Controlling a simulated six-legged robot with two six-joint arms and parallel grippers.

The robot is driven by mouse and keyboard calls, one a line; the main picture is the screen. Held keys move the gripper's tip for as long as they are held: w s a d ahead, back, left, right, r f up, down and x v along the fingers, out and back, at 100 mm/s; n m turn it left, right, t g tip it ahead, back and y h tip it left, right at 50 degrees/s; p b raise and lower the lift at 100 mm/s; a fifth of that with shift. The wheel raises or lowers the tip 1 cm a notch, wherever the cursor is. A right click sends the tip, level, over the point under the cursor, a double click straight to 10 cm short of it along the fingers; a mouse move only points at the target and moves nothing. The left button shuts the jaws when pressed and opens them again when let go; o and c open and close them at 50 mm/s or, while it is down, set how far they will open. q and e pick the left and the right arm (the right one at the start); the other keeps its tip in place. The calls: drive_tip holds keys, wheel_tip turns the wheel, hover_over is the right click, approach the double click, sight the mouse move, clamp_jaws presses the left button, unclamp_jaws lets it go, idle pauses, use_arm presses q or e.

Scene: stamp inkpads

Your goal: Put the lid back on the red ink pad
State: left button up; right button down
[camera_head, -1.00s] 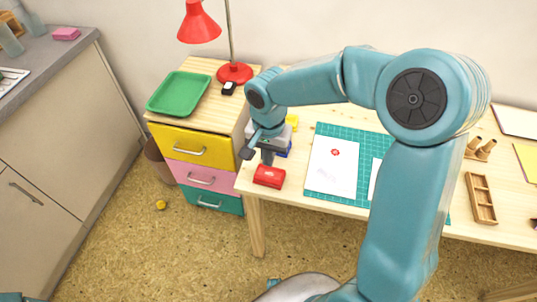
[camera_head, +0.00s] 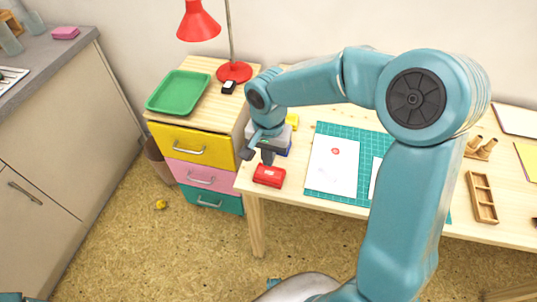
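A red ink pad (camera_head: 268,176) sits at the front left corner of the wooden table. From this height I cannot tell whether its lid is on it or apart from it. My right gripper (camera_head: 258,157) is just above and behind the red pad, pointing down, with one finger close to the pad's back edge. Whether the fingers hold anything is too small to tell. Part of a blue thing (camera_head: 290,149) and a yellow thing (camera_head: 292,121) show behind the gripper, partly hidden by it. My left gripper is not in view.
A green cutting mat (camera_head: 312,176) with white paper (camera_head: 333,168) lies right of the pad. A wooden tray (camera_head: 481,197) is further right. A drawer unit (camera_head: 201,148) with a green tray (camera_head: 179,93) and red lamp (camera_head: 234,72) stands left of the table.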

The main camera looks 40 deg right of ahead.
sight(269, 175)
drive_tip(key=shift+f+b, duration=2.25)
drive_tip(key=shift+f, duration=0.55)
drive_tip(key=shift+r, duration=0.15)
wheel_tip(269, 175, up, 7)
drive_tip(key=p, duration=0.5)
